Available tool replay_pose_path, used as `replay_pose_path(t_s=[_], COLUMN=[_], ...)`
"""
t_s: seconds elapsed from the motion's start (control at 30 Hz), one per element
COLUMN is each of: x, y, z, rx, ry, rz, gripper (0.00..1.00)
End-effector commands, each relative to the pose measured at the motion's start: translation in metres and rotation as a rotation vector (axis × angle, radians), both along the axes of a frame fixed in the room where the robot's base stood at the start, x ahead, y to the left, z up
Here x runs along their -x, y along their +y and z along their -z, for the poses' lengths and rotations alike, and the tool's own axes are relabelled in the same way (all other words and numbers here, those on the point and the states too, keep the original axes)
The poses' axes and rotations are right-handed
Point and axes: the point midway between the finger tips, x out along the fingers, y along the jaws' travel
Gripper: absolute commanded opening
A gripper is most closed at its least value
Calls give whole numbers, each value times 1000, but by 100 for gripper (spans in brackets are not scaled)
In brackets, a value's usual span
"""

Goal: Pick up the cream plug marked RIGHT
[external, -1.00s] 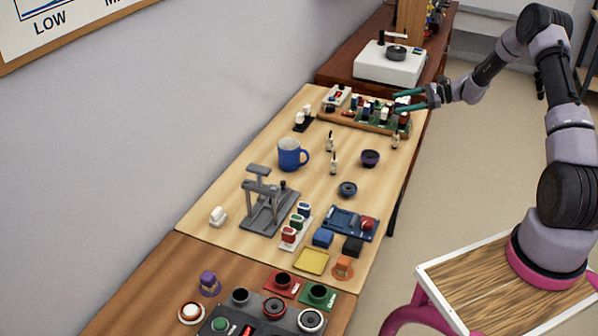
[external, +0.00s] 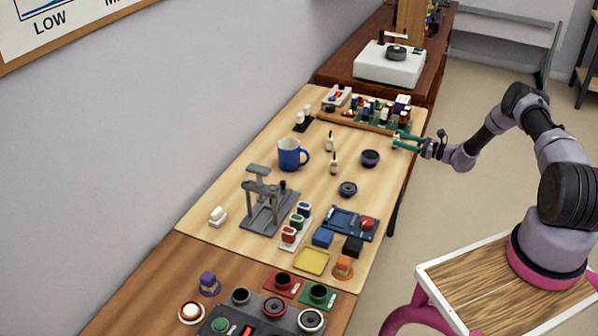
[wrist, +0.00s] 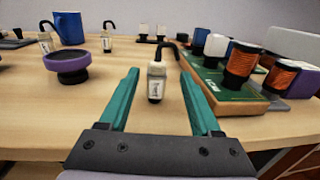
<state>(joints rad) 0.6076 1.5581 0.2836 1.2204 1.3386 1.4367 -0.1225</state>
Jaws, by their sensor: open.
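A cream plug (wrist: 156,84) with a black hooked cable and black tip stands upright on the table in the wrist view, between the green fingers of my gripper (wrist: 158,76). I cannot read its label or tell whether the fingers touch it. Two similar cream plugs stand farther off in the wrist view, one (wrist: 45,42) at left and one (wrist: 107,44) nearer the middle. They also show in the external view, one (external: 329,143) behind the other (external: 333,164).
A circuit board (wrist: 225,94) with copper coils, capacitors and a wooden edge lies close right of my gripper. A purple-rimmed black cup (wrist: 67,66) stands left, with a blue mug (wrist: 69,28) behind. Bare table lies between the cup and the plug.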

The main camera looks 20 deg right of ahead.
Motion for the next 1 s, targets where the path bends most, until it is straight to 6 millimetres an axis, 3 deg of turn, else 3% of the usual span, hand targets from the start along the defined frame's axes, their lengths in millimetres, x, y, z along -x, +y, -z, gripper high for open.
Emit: replay_pose_path(t_s=[0.43, 0.7, 0.73, 0.9, 1.0], x=[-37, -43, -43, -43, -43], y=[36, 40, 40, 40, 40], z=[-2, -2, -2, -2, -2], rx=[2, 1, 1, 0, 0], ry=[-1, 1, 1, 0, 0], rz=[-3, 0, 0, -1, -1], gripper=[65, 65, 61, 0, 0])
